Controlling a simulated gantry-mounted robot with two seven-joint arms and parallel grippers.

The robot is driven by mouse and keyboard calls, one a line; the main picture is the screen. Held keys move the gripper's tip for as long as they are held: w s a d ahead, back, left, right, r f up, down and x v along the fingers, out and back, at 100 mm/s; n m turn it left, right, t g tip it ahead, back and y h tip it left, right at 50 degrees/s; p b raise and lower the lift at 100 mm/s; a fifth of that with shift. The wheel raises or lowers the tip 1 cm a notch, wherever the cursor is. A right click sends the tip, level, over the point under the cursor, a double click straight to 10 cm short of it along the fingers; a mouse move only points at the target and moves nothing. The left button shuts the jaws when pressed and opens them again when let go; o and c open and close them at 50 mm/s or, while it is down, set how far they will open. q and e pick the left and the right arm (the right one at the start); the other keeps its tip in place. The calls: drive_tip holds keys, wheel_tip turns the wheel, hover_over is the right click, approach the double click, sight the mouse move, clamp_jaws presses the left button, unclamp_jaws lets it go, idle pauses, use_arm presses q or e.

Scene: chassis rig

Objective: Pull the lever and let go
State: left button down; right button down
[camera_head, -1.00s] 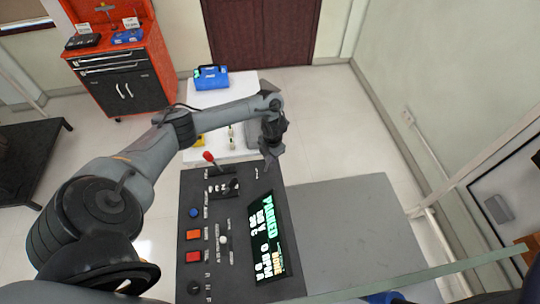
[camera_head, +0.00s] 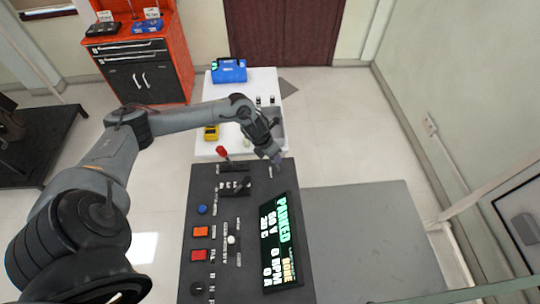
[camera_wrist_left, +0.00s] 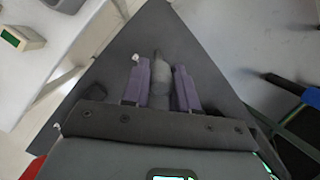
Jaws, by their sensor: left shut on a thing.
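The black control console (camera_head: 208,270) stands in the middle of the head view. My left gripper (camera_head: 276,159) is at its far right corner. In the left wrist view its purple fingers (camera_wrist_left: 160,78) are shut on the dark grey rounded grip of a lever (camera_wrist_left: 157,62). In the head view that lever is mostly hidden by the gripper. A second lever with a red knob (camera_head: 221,151) stands to the left of the gripper, apart from it. The console display (camera_head: 281,238) reads PARKED. My right gripper is not in view.
The console carries a blue button (camera_head: 202,209), an orange button (camera_head: 201,231) and a red button (camera_head: 200,256). A grey surface (camera_head: 362,240) lies clear to the right. Behind is a white table (camera_head: 240,90) with a blue case (camera_head: 229,70) and a yellow device (camera_head: 211,132).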

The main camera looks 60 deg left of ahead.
use_arm(q)
drive_tip(key=shift+f, duration=0.1)
drive_tip(key=c, duration=0.9)
unclamp_jaws()
drive_tip(key=shift+o, duration=0.2)
drive_tip(key=shift+r, duration=0.2)
drive_tip(key=d+v, duration=0.1)
drive_tip(key=v, duration=0.9)
drive_tip(key=shift+s+a+r, duration=0.2)
drive_tip(key=shift+a+r, duration=0.05)
drive_tip(key=shift+a, duration=0.2)
